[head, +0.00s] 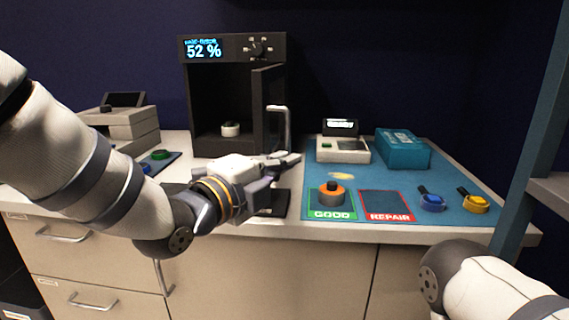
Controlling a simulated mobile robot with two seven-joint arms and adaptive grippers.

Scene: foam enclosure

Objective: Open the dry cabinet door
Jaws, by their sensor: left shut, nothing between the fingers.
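The dry cabinet (187,105) is a black box at the back of the counter with a lit display reading 52 %. Its door (265,112) stands swung open on the right side, with a pale bar handle (287,125) on it. A small white item (230,129) sits inside. My left gripper (292,160) is shut and empty, just in front of and below the door handle; whether it touches the door I cannot tell. My right arm comes in at the lower right; its gripper is out of view.
A grey machine (125,123) stands left. A post is at right.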

